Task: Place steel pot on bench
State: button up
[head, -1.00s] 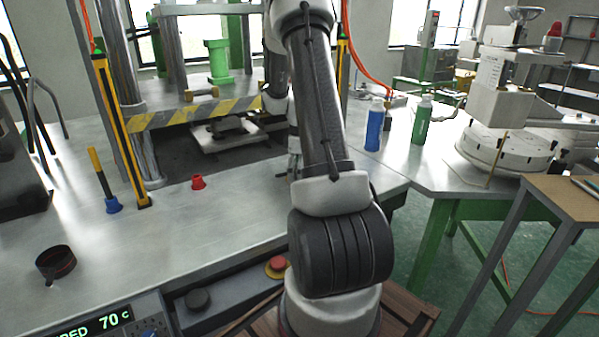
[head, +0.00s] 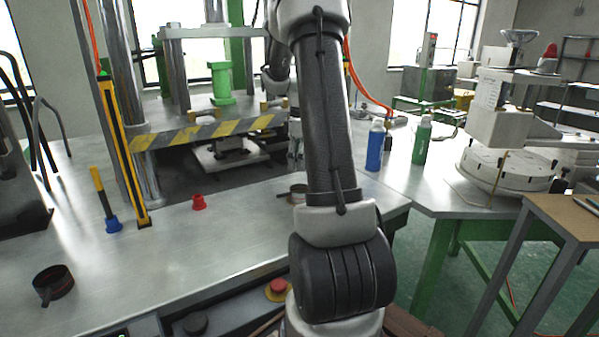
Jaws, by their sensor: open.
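A small round steel pot (head: 297,191) rests on the metal bench (head: 235,225), near its right end. My forearm hides its right part. My gripper (head: 295,166) is open, above and apart from the pot; it is small and partly hidden by my arm. A second dark, open pot with a short handle (head: 53,286) stands on the bench at the far left.
A press with a yellow-black striped bar (head: 208,132) stands behind the bench. A red cup (head: 199,202) and a blue-based tool (head: 112,224) stand on the bench. Blue (head: 375,146) and green (head: 421,141) bottles stand on the right table. The bench's front middle is clear.

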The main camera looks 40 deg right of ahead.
jog(key=s+a+r+m+t, duration=0.1)
jog(key=s+a+r+m, duration=0.1)
jog(key=s+a+r, duration=0.65)
jog(key=s+a+r+m+t, duration=0.2)
jog(key=s+a+r, duration=0.25)
jog(key=a, duration=0.65)
jog(key=s+a+f+m+t, duration=0.1)
jog(key=s+a, duration=0.3)
jog(key=s, duration=0.4)
jog(key=shift+a+m, duration=0.2)
jog(key=shift+m, duration=0.7)
